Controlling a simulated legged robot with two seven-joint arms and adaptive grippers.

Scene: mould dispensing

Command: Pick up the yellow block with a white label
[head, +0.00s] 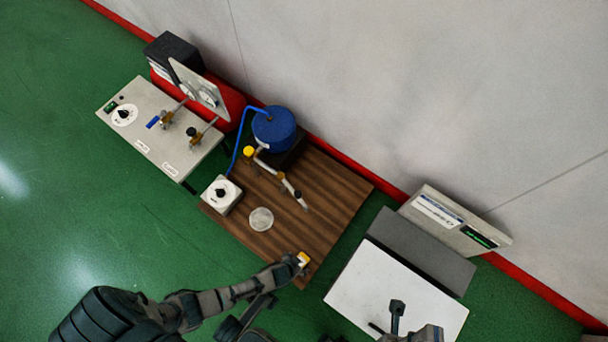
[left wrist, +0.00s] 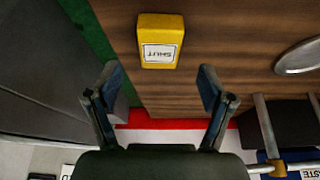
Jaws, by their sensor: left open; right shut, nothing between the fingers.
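The yellow block with a white label (head: 304,259) lies on the wooden board near its front right corner. In the left wrist view the yellow block (left wrist: 160,40) shows its label, which reads "SHUT" upside down. My left gripper (left wrist: 158,82) is open, with the block beyond and between the lines of its two fingertips, apart from them. In the head view my left gripper (head: 290,267) is right beside the block and partly covers it. My right gripper (head: 397,310) is shut and empty over the white plate at the lower right.
A grey panel (head: 155,125) stands left.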

